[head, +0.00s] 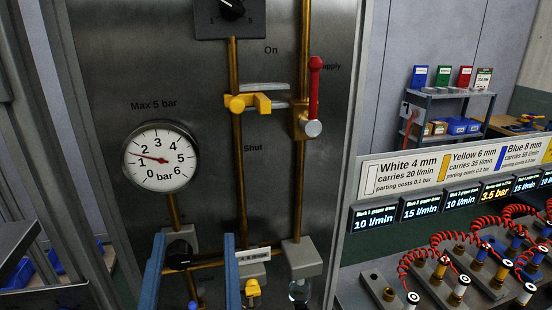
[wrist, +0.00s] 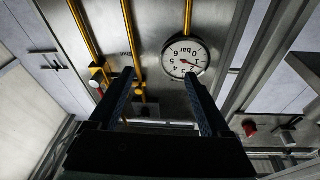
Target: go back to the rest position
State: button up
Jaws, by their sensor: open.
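My gripper (head: 194,242) shows at the bottom of the head view as two blue fingers, wide apart with nothing between them. In the wrist view my gripper (wrist: 159,76) points toward the steel panel, its fingers also spread and empty. The panel (head: 200,100) carries a round pressure gauge (head: 161,157), its needle pointing left, around 1 to 2. Right of it are a yellow valve handle (head: 248,103), lying crosswise between "On" and "Shut", and an upright red lever (head: 314,88). In the wrist view the gauge (wrist: 186,58) appears upside down beyond the fingers. Contact with the panel is not visible.
Brass pipes (head: 240,180) and grey fittings (head: 303,258) stand out from the panel near my fingers. To the right are a sign board (head: 455,168), lit displays (head: 420,207) and several red coiled hoses (head: 450,240) on a bench. A shelf (head: 445,95) stands behind.

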jog(key=s+d+r+t+h, duration=0.1)
jog(key=d+r+t, duration=0.1)
jog(key=r, duration=0.6)
jog(key=s+d+r+t+h, duration=0.1)
jog(key=d+r, duration=0.3)
jog(key=r, duration=0.4)
jog(key=s+d+r+t+h+b, duration=0.1)
jog(key=d+r+t, duration=0.2)
jog(key=r, duration=0.6)
jog(key=shift+s+d+t+h, duration=0.15)
jog(key=shift+d+t+h, duration=0.2)
jog(key=shift+t, duration=0.25)
jog(key=shift+f, duration=0.1)
dwell(1.5)
